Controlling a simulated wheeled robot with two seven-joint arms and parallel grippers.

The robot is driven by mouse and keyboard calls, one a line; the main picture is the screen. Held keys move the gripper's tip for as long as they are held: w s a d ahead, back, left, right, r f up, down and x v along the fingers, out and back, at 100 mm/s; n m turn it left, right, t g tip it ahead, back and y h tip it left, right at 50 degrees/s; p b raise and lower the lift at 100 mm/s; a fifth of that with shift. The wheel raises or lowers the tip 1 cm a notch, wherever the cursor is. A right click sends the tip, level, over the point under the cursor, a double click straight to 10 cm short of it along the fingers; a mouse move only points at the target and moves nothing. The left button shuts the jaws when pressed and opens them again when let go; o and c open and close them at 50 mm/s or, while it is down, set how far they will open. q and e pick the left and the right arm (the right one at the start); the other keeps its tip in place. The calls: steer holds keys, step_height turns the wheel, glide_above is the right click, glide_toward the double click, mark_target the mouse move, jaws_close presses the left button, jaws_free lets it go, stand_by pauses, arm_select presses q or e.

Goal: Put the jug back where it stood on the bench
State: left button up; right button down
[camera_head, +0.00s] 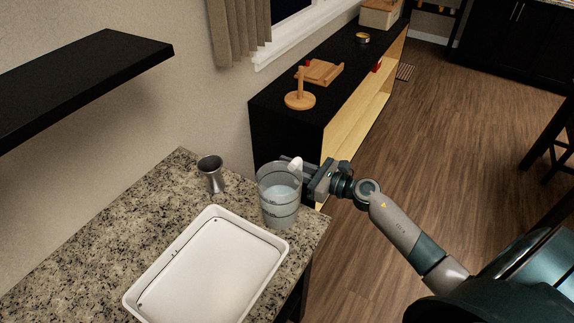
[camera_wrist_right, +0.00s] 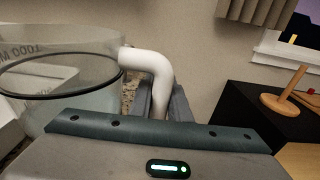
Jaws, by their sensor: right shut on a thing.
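The clear jug (camera_head: 279,200) with dark bands and a white handle is at the right back corner of the granite bench (camera_head: 100,238). It looks upright; I cannot tell whether its base touches the bench. My right gripper (camera_head: 301,166) is shut on the jug's handle, coming from the right. In the right wrist view the white handle (camera_wrist_right: 150,62) runs down between my fingers (camera_wrist_right: 161,100), and the jug's clear wall (camera_wrist_right: 90,75) with grey lettering is at left. My left gripper is not in view.
A white tray (camera_head: 150,303) lies on the bench in front of the jug. A metal cup (camera_head: 211,174) stands left of the jug. A dark shelf (camera_head: 80,82) juts from the wall at left. A black cabinet (camera_head: 275,108) with wooden items stands behind.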

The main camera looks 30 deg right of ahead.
steer(key=c, duration=2.1)
jaws_free()
steer(key=shift+f, duration=0.15)
steer(key=o, duration=0.4)
steer(key=shift+o, duration=0.2)
steer(key=shift+r, duration=0.2)
steer(key=b+v, duration=0.3)
steer(key=v, duration=0.9)
